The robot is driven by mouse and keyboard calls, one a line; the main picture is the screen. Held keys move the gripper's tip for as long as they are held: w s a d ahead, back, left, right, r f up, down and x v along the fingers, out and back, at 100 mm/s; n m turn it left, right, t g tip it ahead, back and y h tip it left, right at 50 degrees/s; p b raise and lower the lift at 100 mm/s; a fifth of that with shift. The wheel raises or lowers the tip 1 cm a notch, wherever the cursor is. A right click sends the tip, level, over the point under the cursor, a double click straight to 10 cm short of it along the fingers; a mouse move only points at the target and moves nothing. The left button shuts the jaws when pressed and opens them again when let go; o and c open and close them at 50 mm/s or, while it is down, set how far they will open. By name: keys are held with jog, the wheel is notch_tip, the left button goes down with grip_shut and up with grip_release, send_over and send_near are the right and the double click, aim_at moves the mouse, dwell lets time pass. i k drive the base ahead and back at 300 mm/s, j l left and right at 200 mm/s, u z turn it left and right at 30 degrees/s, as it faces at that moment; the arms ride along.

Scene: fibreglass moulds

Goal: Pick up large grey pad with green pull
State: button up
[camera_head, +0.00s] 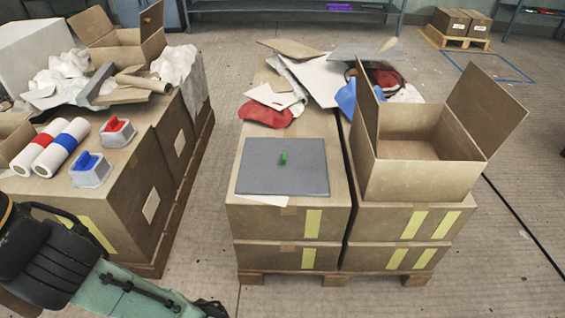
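The large grey pad (262,172) lies flat on top of the front carton of the middle stack. A small green pull (283,159) stands up near the middle of the pad. A white sheet shows from under the pad's front left edge. My arm is at the lower left, and my gripper (212,309) is a dark shape at its end, cut off by the bottom edge. It is low, in front and left of the middle stack, well apart from the pad. Its fingers cannot be made out.
An open empty carton (416,180) stands right of the pad, with raised flaps. Behind the pad lie red cloth (266,115) and sheets. The left carton stack (139,185) carries two white rolls and small blocks with red and blue handles. A floor gap separates the stacks.

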aim_at(270, 166)
jog(key=i+l+u, duration=0.2)
jog(key=l, duration=0.2)
jog(key=l+u, duration=0.2)
jog(key=l, duration=0.2)
jog(key=i+l+u, duration=0.2)
jog(key=l, duration=0.25)
jog(key=k+j, duration=0.05)
jog(key=k, duration=0.05)
